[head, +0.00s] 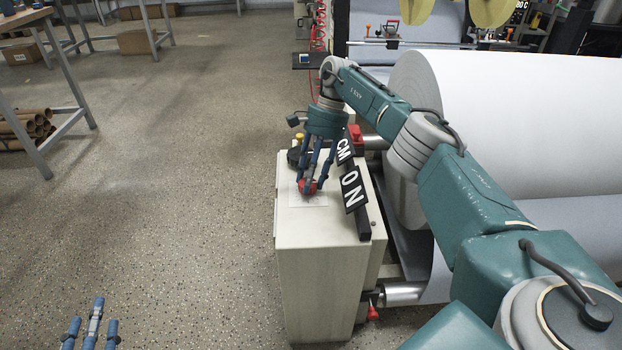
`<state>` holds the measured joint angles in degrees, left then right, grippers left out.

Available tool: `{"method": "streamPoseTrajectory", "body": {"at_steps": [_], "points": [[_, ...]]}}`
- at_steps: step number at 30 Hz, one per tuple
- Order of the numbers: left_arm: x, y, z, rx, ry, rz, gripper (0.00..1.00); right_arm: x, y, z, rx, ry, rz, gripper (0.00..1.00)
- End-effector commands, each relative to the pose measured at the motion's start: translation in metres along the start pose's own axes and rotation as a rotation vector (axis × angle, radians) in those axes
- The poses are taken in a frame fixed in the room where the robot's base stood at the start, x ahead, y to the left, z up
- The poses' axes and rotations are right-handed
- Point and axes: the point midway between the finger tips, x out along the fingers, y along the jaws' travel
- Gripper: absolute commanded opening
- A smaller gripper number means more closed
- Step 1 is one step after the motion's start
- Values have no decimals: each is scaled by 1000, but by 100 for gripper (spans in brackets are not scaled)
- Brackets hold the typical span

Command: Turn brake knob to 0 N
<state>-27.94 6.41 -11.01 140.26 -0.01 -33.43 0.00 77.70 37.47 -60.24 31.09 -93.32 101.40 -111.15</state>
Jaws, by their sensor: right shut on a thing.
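The red brake knob (308,188) sits on a pale plate on top of the beige cabinet (318,240). My right gripper (311,183) comes down on it from above, with its blue fingers shut around it. The fingers hide part of the knob. Beside it, on a dark slanted bar, a black sign (353,190) reads "0 N" in white.
A large white paper roll (500,110) stands right of the cabinet, behind my right arm. A yellow-topped button (299,138) and a red part (355,133) are near the cabinet's back edge. A metal-legged table (62,85) stands at left. The floor between is clear.

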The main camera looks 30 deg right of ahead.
Motion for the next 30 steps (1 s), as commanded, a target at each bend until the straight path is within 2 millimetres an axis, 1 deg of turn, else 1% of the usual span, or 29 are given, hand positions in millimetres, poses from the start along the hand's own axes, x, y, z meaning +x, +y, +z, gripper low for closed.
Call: {"method": "streamPoseTrajectory", "body": {"at_steps": [1, 5, 6, 8, 20, 23, 26, 30], "points": [[0, 0, 0, 0, 0, 0, 40, -2, -6, 7, -16, -10, -11, 12], [0, 0, 0, 0, -1, 0, 40, -2, -6, 8, -16, -10, -10, 12], [0, 0, 0, 0, -1, 0, 40, -2, -6, 8, -16, -10, -10, 44], [0, 0, 0, 0, -1, 0, 40, -2, -6, 8, -16, -10, -10, 55], [0, 0, 0, 0, -2, -1, 40, 0, -2, 3, -5, -6, -3, 55], [0, 0, 2, 0, -5, 1, 40, -3, -2, 4, -5, -5, -3, 55], [0, 0, 1, 0, -5, 1, 40, -12, -2, 7, -6, -4, -5, 55], [0, 0, 1, 0, -4, 1, 40, -36, -3, 18, -7, -4, -7, 55]]}}
